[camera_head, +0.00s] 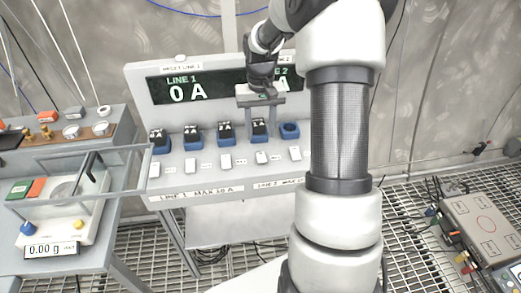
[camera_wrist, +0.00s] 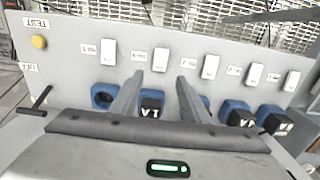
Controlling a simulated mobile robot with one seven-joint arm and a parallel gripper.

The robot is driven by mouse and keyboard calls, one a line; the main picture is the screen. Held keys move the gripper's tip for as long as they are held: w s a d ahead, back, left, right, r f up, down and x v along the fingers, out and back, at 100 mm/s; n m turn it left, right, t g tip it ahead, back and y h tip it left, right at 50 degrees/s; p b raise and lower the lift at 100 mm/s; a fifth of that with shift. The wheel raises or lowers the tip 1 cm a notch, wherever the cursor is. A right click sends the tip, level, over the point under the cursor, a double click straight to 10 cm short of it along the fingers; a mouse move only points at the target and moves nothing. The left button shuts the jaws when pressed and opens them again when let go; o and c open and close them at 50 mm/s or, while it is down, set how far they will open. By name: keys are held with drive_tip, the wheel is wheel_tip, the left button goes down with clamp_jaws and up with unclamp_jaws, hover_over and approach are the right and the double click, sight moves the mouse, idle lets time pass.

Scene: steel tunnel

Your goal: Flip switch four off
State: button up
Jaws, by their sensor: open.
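A grey sloped panel (camera_head: 205,182) carries a row of white rocker switches. Counting from the left in the head view, the fourth switch (camera_head: 261,157) sits below a blue socket with a black plug marked 1A (camera_head: 260,129). The wrist view shows the row reversed, with this switch (camera_wrist: 160,60) second from the left. Whether it is on or off I cannot tell. My gripper (camera_head: 262,122) is open and empty above the panel. In the wrist view its fingers (camera_wrist: 159,78) point toward the fourth switch, with the 1A plug (camera_wrist: 151,104) seen between them.
A display (camera_head: 190,88) reads LINE 1 0 A; my arm partly hides its LINE 2 side. A rightmost blue socket (camera_head: 290,130) is empty. A yellow button (camera_wrist: 39,42) is at the panel's end. A scale with glass walls (camera_head: 75,190) stands left; a grey box (camera_head: 485,228) is right.

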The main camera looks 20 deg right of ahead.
sight(261, 154)
wheel_tip(261, 154, down, 8)
drive_tip(key=shift+f+b, duration=0.15)
drive_tip(key=shift+b, duration=0.15)
